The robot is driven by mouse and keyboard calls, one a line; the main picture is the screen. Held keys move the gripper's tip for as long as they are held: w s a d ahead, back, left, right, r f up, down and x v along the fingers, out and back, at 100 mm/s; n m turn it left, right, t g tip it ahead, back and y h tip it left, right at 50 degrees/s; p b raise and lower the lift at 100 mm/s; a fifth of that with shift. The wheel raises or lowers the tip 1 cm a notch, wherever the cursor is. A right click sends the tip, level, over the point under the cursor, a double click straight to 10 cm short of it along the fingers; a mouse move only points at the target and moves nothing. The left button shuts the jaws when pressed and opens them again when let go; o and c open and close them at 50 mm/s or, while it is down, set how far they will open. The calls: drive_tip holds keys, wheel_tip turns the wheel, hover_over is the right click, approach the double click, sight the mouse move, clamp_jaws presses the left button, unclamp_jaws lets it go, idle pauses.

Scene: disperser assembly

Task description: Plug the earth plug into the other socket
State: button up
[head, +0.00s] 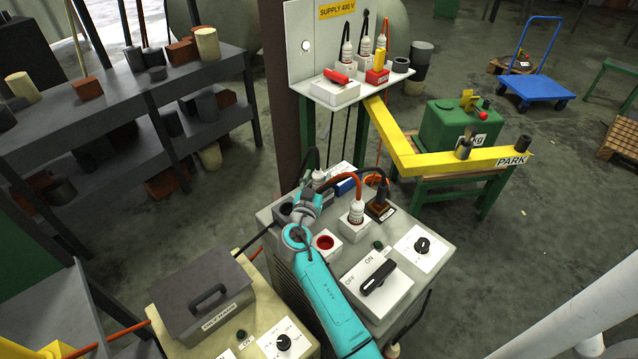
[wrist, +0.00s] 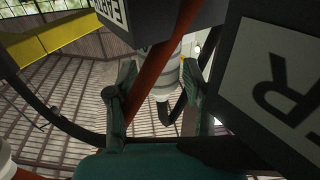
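In the head view, my gripper (head: 306,203) is low over the back left of the grey machine top. In the wrist view, its two fingers (wrist: 158,72) stand apart, so it looks open. A white plug (wrist: 166,78) shows between and beyond them, with a gap on the left; I see no clear grip. A block with an upside-down EARTH label (wrist: 112,10) is at the top. A white plug with an orange-red cable (head: 356,211) stands upright in a white box right of my gripper. An empty red-rimmed socket (head: 325,243) sits in front. Which plug is the earth plug is unclear.
Another white plug with a black cable (head: 318,178) stands behind my gripper. An orange-red cable (wrist: 150,85) crosses the wrist view. The supply panel (head: 335,88) holds more plugs. A yellow PARK arm (head: 440,160) extends right.

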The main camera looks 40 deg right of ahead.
clamp_jaws()
drive_tip(key=shift+r, duration=0.15)
